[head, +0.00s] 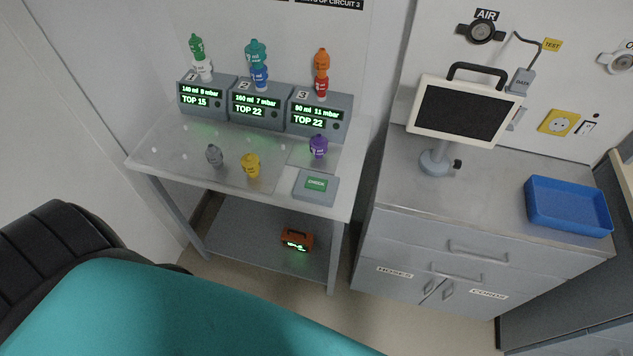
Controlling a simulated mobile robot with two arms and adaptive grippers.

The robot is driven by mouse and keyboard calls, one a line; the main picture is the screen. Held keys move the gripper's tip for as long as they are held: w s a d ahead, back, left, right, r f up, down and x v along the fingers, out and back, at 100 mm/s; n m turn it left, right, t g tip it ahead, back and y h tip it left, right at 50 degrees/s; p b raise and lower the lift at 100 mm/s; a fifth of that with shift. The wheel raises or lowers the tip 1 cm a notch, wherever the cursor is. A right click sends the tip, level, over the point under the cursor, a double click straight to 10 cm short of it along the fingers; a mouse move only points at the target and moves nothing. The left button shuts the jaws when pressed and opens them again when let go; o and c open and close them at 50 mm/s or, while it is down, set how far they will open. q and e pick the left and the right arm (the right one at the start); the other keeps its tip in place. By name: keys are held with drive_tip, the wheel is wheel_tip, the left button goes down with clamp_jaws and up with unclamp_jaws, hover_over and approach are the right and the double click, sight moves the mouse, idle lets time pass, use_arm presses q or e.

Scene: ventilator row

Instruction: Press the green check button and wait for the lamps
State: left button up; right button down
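The green check button (316,184) sits on a grey box (315,196) at the front right of the table. Three grey ventilator units stand in a row at the back: unit 1 (204,99), unit 2 (258,106) and unit 3 (317,115), each with a lit green display. Unit 1 carries a green piece (196,46) on a white one (203,69). Unit 2 carries a teal piece (256,52) on a blue one (260,77). Unit 3 carries an orange piece (321,62) on a red one (321,87). Neither gripper shows.
Loose grey (214,155), yellow (251,165) and purple (318,146) pieces stand on the table. An orange device (297,240) sits on the lower shelf. The cabinet at right holds a monitor (463,112) and a blue tray (567,207). A teal-covered surface (180,310) fills the foreground.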

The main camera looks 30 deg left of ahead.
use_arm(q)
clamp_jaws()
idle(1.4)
